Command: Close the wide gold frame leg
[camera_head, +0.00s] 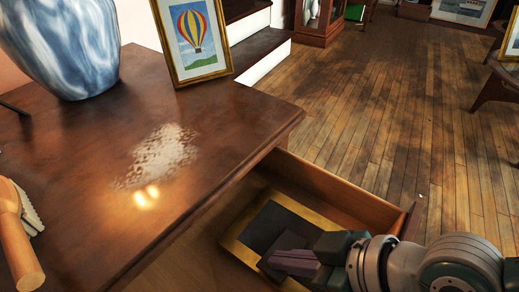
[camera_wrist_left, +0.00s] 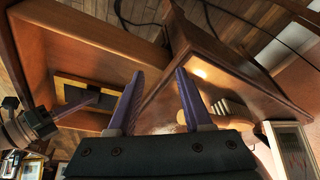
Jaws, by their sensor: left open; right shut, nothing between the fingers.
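The wide gold frame (camera_head: 237,241) lies face down in the open drawer (camera_head: 333,187), with its dark back (camera_head: 272,222) up. In the left wrist view the frame (camera_wrist_left: 61,80) also shows inside the drawer. Its leg is hard to tell from the dark back and is partly hidden by my right gripper. My right gripper (camera_head: 268,262) is shut and empty, with its purple fingers over the frame's back; contact cannot be told. My left gripper (camera_wrist_left: 160,72) is open and empty, seen only in the left wrist view, near the cabinet's edge.
The cabinet top (camera_head: 120,225) holds a blue and white vase (camera_head: 65,40), an upright gold-framed balloon picture (camera_head: 193,38) and a wooden-handled brush (camera_head: 18,235). The drawer walls surround the frame. Wooden floor (camera_head: 400,95) is open beyond the drawer.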

